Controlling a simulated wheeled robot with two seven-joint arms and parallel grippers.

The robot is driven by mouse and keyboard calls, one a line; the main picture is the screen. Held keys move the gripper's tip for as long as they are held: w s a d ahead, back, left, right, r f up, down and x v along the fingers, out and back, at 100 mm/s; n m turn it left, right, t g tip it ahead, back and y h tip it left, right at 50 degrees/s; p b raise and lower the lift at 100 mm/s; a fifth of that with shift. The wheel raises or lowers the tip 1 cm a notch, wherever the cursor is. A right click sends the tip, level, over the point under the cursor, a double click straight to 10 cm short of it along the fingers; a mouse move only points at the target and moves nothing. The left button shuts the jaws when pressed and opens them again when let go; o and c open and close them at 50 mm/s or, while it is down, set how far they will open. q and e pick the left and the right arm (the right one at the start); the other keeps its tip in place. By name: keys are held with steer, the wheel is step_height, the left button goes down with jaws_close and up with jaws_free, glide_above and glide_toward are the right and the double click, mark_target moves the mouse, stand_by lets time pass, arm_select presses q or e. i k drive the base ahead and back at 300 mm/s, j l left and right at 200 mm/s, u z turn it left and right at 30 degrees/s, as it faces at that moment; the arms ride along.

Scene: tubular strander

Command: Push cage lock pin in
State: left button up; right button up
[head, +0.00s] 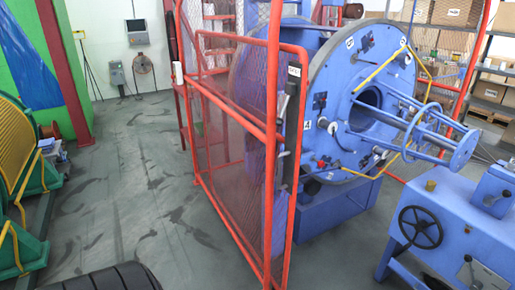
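A red-framed mesh cage guard (297,160) stands in the middle of the head view, in front of the blue strander. A dark upright bar (291,115) runs along its near edge, below a small white label. The blue strander disc (345,65) carries several small red and black fittings, white number marks and yellow bent rods. I cannot tell which small part is the cage lock pin. Neither of my grippers is in view.
A blue machine with a black handwheel (420,227) stands at lower right. Green stands with a yellow drum (18,150) are at the left. A black ribbed object (105,279) shows at the bottom edge. Grey floor (140,190) between drum and cage is clear. Shelved boxes (490,90) stand at right.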

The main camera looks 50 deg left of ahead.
mark_target(321, 163)
steer(key=u, duration=1.3)
